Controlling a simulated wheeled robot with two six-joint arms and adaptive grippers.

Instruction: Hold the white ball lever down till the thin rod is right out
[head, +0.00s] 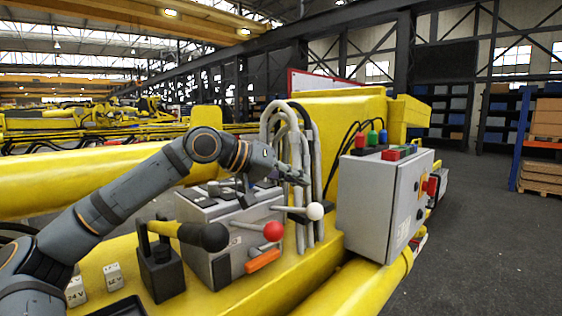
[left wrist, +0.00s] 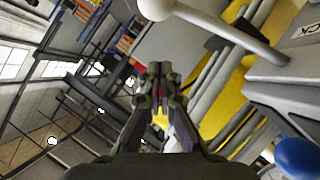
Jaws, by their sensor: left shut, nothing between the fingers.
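The white ball lever (head: 315,211) sticks out to the right from the grey valve box (head: 205,245). My left gripper (head: 302,180) is shut and empty, above and slightly left of the white ball, apart from it. In the left wrist view the white ball (left wrist: 155,8) and its metal stem are at the top edge, beyond my shut fingertips (left wrist: 158,70). I cannot make out the thin rod in either view. My right gripper is not in view.
A red ball lever (head: 273,231) is just left of and below the white one. Grey hoses (head: 300,130) rise behind my gripper. A grey control cabinet (head: 385,200) is close on the right. A blue ball (left wrist: 298,157) shows in the wrist view.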

